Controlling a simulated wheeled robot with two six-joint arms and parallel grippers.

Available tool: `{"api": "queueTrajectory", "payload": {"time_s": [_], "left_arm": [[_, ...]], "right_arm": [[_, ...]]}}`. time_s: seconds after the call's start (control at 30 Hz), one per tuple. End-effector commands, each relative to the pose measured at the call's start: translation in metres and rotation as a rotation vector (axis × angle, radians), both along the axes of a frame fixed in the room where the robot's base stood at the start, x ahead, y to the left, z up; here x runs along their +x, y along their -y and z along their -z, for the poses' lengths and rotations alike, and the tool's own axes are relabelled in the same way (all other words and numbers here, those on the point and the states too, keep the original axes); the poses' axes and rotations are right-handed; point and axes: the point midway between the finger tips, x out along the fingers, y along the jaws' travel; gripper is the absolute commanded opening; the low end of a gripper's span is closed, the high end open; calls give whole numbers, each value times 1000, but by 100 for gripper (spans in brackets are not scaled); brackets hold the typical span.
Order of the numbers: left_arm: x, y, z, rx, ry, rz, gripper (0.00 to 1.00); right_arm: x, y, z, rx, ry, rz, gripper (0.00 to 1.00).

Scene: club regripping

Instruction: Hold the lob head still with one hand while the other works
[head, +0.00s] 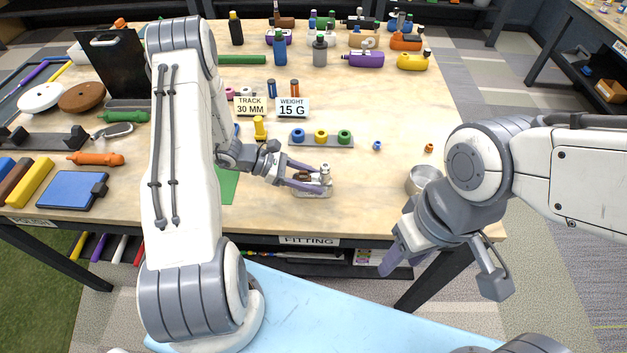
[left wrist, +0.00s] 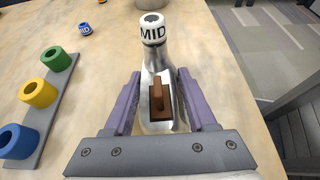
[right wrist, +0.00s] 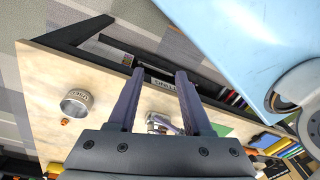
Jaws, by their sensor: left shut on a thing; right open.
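A silver metal club head (head: 313,189) lies on the table near its front edge, above the FITTING label. In the left wrist view the club head (left wrist: 159,118) has a brown insert in a slot and a white neck collar marked MID; I see no lob mark. My left gripper (head: 321,180) is shut around its body, one purple finger on each side. My right gripper (head: 440,272) is open and empty, in front of the table edge, low and to the right, apart from the head. In the right wrist view the head (right wrist: 158,121) shows beyond the open fingers.
A grey rack (head: 309,145) with blue, yellow and green rings stands behind the head. A metal cup (head: 424,178) stands at the right. A small blue ring (head: 377,146) and orange ring (head: 429,148) lie loose. Signs read TRACK 30 MM (head: 251,105) and WEIGHT 15 G (head: 292,106).

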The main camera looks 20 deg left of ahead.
Motion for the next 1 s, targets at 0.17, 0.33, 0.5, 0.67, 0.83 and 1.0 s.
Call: {"api": "queueTrajectory", "payload": {"time_s": [0.17,0.33,0.5,0.67,0.83,1.0], "left_arm": [[0,0,1,3,0,0,0],[0,0,1,4,0,0,0],[0,0,2,4,0,0,0],[0,0,2,4,0,0,0],[0,0,2,4,0,0,0],[0,0,2,5,0,0,0]], "right_arm": [[0,0,0,0,0,0,50],[0,0,0,0,0,0,50],[0,0,0,0,0,0,54],[8,-6,-3,-1,0,-2,64],[44,-34,-17,-12,-2,-13,64],[101,-79,-27,-33,-4,-30,64]]}}
